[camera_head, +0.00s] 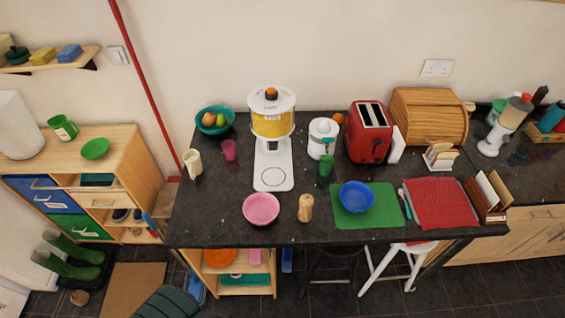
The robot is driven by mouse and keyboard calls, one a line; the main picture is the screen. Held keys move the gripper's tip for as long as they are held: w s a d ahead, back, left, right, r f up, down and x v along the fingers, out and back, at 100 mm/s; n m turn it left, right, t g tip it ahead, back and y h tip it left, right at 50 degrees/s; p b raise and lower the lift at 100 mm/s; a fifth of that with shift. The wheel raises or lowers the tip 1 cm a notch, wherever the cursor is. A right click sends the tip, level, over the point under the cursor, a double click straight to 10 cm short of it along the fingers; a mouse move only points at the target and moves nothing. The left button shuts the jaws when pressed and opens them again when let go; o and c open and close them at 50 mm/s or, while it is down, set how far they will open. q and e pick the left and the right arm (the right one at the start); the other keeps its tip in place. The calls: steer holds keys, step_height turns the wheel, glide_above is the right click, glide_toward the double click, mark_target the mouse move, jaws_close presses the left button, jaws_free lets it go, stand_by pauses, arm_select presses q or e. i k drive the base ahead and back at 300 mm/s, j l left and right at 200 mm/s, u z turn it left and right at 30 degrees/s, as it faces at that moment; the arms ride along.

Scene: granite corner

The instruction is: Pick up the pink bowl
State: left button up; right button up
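The pink bowl (261,209) stands upright on the dark granite counter (225,220), close to its front edge. It looks empty. It sits in front of the white-based dispenser with the yellow container, and a small tan shaker stands to its right with a gap between them. Nothing covers the bowl. Neither of my grippers shows in the head view, so their states are hidden.
The dispenser (272,180) stands behind the bowl. The tan shaker (306,208) and a green mat (375,222) with a blue bowl (357,197) are to the right. The counter left of the bowl is clear.

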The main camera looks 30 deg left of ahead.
mark_target(260, 208)
steer(key=u, duration=1.25)
